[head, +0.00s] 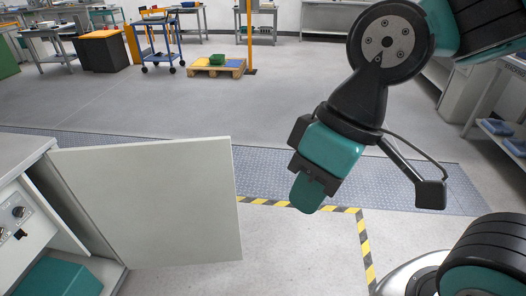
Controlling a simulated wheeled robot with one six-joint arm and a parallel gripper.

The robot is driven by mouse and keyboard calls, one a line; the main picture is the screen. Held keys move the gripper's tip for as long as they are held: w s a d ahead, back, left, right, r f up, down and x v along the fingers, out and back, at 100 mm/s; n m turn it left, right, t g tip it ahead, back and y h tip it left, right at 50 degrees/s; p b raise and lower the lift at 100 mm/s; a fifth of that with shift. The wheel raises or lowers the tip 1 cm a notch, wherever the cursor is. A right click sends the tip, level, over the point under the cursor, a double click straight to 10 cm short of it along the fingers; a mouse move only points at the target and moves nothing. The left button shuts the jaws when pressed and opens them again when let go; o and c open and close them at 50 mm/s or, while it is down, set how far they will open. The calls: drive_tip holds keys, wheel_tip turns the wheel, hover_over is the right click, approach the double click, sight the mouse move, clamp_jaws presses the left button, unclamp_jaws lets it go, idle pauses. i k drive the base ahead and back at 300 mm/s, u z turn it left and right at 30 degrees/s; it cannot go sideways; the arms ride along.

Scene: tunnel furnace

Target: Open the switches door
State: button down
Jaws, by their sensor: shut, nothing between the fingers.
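The switches door (152,205) is a pale grey flat panel in the head view, left of centre. It stands swung out from the cabinet (22,158) at the left edge, and the cabinet's inside shows beside it. A panel with dark knobs (18,212) is on the cabinet's front at the far left. My gripper (307,193) is right of the door's free edge, apart from it in the picture. It is pointing down, with its teal fingers together and nothing held.
A teal box (58,277) sits low in the cabinet. Yellow and black tape (365,245) marks the floor right of the door. Open floor lies beyond, with a pallet (216,68), a blue cart (160,45) and benches at the back. A shelf (490,105) stands at the right.

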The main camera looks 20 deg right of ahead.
sight(172, 203)
drive_tip(key=z, duration=0.1)
drive_tip(key=i, duration=0.95)
drive_tip(key=u, duration=0.35)
